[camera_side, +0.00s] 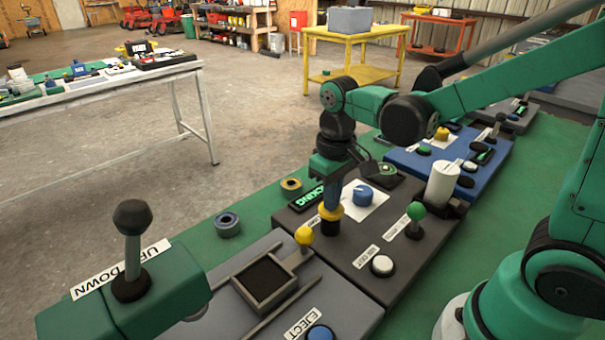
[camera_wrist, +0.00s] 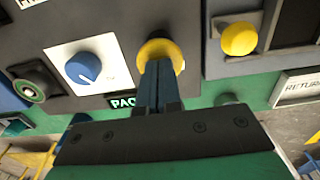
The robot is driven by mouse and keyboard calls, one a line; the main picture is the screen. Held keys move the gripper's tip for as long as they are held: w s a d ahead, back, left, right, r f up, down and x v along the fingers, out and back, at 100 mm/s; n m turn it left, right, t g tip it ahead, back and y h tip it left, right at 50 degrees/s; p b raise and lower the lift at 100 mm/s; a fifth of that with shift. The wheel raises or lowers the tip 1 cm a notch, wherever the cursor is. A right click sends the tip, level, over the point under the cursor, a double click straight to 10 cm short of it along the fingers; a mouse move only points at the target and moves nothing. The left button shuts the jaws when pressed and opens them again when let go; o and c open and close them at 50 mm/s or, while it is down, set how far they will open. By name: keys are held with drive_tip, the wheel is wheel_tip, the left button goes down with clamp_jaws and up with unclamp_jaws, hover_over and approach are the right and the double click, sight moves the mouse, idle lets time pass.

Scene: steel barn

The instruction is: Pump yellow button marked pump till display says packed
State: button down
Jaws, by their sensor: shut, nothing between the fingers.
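The yellow button (camera_side: 330,213) stands on a dark grey panel (camera_side: 345,252), beside a partly hidden white label. My gripper (camera_side: 334,201) points down with its shut, empty fingertips on or just over the button; whether the button is pressed in is hard to tell. In the wrist view the shut fingers (camera_wrist: 158,66) overlap the near edge of the yellow button (camera_wrist: 155,50). The display (camera_side: 307,198) shows green letters ending in "CKING", its start unclear. In the wrist view only "PAC" of the display (camera_wrist: 123,101) shows; my gripper hides the rest.
On the same panel are a blue knob (camera_side: 362,194), a green-topped lever (camera_side: 416,211) and a white button (camera_side: 382,265). A yellow ball knob (camera_side: 304,236) stands close by on the neighbouring panel. A black-knobbed lever (camera_side: 132,218) rises at the front left.

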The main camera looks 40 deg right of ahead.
sight(340, 213)
drive_tip(key=shift+r, duration=3.7)
drive_tip(key=s+t, duration=0.1)
drive_tip(key=t, duration=0.1)
drive_tip(key=s+f+t, duration=0.1)
drive_tip(key=shift+t, duration=0.4)
drive_tip(key=t, duration=0.1)
drive_tip(key=f+t, duration=0.1)
drive_tip(key=t, duration=0.1)
drive_tip(key=shift+s+a+f, duration=0.1)
drive_tip(key=shift+s+f, duration=0.05)
drive_tip(key=shift+s, duration=0.25)
